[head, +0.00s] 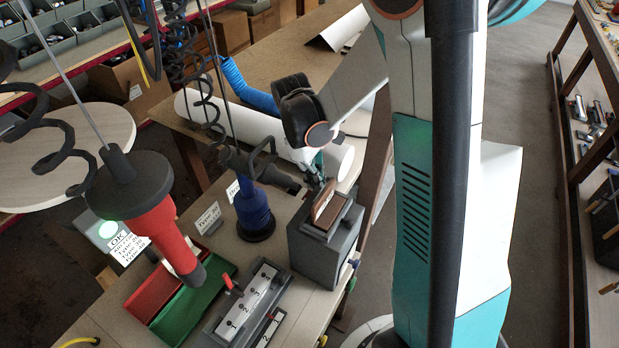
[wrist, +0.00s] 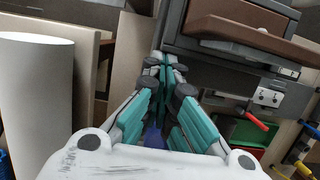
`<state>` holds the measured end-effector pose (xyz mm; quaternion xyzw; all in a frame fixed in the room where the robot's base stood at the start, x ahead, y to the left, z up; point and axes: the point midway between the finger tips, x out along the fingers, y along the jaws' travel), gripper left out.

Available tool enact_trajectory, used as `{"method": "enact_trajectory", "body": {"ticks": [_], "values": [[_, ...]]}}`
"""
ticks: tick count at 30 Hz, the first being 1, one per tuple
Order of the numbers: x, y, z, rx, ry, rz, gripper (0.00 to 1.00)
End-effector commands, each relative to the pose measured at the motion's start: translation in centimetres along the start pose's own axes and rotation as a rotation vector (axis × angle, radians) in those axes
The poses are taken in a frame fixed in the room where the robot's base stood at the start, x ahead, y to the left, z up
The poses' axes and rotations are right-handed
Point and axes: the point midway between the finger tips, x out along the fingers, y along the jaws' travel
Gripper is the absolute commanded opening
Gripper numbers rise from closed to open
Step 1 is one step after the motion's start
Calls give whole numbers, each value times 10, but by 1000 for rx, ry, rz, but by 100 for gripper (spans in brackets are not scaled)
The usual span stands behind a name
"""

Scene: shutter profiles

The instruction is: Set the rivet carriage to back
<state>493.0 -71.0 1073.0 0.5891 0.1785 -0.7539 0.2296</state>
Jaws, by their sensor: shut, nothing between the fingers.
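A dark grey box (head: 320,245) stands near the right edge of the bench. A brown block (head: 325,212) with a pale upright face sits on its top and looks like the rivet carriage, though I cannot read a label on it. In the wrist view the brown block (wrist: 235,38) is at the upper right, above grey metal. My gripper (head: 318,178) is at the far side of the block, close to it; I cannot tell whether they touch. In the wrist view my gripper (wrist: 170,68) has its fingertips together, empty, just left of the grey body.
A red hanging tool (head: 165,235) and a blue one (head: 253,210) are left of the box. A numbered fixture (head: 252,305) with a red lever (head: 232,286) lies in front. Red (head: 150,292) and green (head: 190,312) bins are beside it.

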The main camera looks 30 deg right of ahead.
Motion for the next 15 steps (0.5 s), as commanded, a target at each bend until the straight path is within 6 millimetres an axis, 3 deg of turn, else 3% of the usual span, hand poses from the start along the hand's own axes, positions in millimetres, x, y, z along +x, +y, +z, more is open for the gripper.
{"method": "enact_trajectory", "body": {"ticks": [8,15], "values": [[-2,0,2,2,-4,-2,0],[-36,-1,1,1,-3,-2,0]]}}
